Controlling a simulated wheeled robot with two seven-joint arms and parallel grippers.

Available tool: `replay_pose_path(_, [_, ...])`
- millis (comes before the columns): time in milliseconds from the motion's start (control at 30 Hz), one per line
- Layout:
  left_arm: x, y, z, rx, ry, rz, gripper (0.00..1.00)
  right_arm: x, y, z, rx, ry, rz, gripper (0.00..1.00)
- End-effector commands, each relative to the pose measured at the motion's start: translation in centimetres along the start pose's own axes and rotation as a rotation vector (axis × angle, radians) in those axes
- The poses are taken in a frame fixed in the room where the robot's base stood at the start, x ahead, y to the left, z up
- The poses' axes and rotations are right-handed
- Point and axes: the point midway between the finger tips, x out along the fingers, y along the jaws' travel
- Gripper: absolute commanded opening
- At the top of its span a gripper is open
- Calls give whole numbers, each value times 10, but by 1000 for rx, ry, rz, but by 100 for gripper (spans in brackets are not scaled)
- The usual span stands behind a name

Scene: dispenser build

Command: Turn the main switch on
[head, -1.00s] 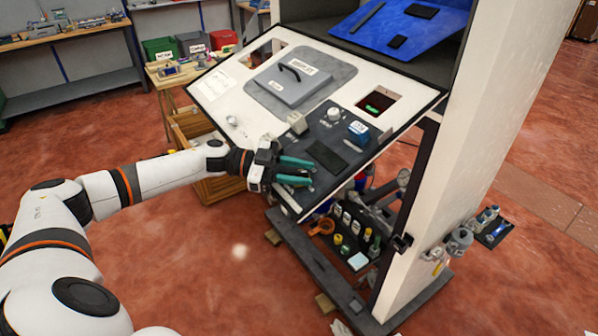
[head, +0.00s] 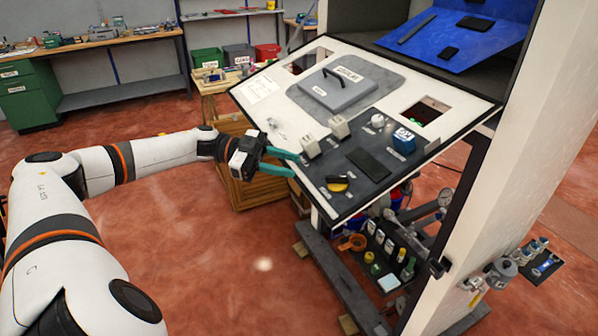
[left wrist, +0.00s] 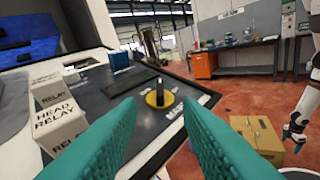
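The main switch is a yellow round knob (head: 337,183) with a black raised handle, on the dark lower part of the sloped panel (head: 330,207). In the left wrist view the knob (left wrist: 158,98) sits ahead, between the fingers' directions, its handle upright in the picture. Its label is only partly readable. My left gripper (head: 294,165) is open and empty, its two teal fingers apart, left of the knob and not touching it. In the left wrist view, what looks like my right gripper (left wrist: 293,138) hangs at the right edge, too small to read.
Two pale relay blocks (head: 311,147) (head: 340,127) stand close by the left fingers. A blue block (head: 402,141) and a flat black pad (head: 368,163) lie farther right. A grey lidded hatch (head: 338,88) is above. Open floor lies in front.

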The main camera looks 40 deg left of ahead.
Motion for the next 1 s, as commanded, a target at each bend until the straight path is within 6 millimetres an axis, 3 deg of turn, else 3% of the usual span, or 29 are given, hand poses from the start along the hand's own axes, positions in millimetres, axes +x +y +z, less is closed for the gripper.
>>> replay_pose_path(267, [-2, 0, 0, 0, 1, 0, 34, 0, 0, 0, 0, 0, 0, 85])
replay_pose_path(467, [17, -14, 13, 86, 16, -108, 65, -2, 0, 0, 0, 0, 0, 85])
replay_pose_path(600, [49, -46, 36, 315, 90, -354, 65, -5, 0, 0, 0, 0, 0, 85])
replay_pose_path(767, [70, -70, 54, 677, 277, -646, 65, -9, 0, 1, 0, 0, 0, 85])
replay_pose_path(867, [74, -68, 64, 909, 445, -775, 65, -11, -1, 1, 0, 0, -1, 85])
replay_pose_path(1000, [72, -48, 85, 1186, 704, -861, 65, -14, -1, 1, 0, 0, -1, 85])
